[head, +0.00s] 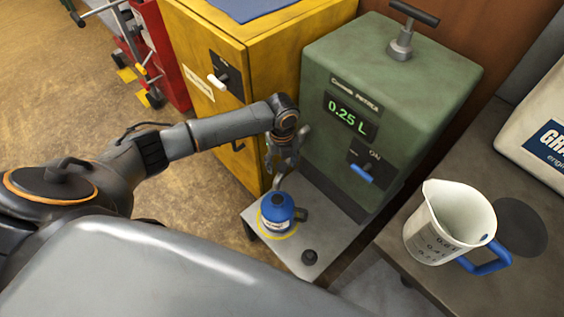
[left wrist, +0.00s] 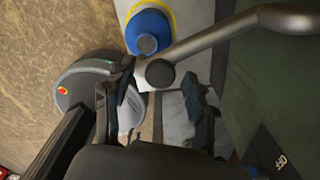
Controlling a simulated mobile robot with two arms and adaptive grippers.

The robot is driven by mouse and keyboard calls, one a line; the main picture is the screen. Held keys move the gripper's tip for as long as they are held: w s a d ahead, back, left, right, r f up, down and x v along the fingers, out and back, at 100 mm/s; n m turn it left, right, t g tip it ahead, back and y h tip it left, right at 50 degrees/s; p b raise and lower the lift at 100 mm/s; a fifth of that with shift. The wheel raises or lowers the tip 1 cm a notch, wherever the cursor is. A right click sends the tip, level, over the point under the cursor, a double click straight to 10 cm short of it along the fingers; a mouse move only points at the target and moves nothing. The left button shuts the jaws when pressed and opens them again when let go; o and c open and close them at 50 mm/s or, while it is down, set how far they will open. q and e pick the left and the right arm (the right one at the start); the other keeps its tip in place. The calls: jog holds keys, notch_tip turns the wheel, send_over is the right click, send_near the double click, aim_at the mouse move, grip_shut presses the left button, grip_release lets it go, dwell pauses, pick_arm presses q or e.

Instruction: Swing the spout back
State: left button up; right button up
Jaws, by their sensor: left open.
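The spout (left wrist: 225,40) is a grey bent pipe with a dark round end in the left wrist view. It comes in from the upper right, and its end shows between my left gripper's fingers. In the head view the spout is largely hidden by my gripper. My left gripper (head: 279,163) is open in front of the green petrol dispenser (head: 335,75); I cannot tell whether either finger touches the spout. A blue can (head: 277,209) stands upright on a yellow ring just below; it also shows in the left wrist view (left wrist: 149,30).
The dispenser display reads 0.25 L. A black cap (head: 309,257) lies on the grey shelf (head: 335,226). A measuring jug (head: 430,232) with a blue handle stands on the right bench. A yellow cabinet (head: 203,45) stands left of the dispenser. Open floor lies at the left.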

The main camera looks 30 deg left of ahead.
pick_arm(q)
grip_shut()
jog(key=shift+d, duration=0.15)
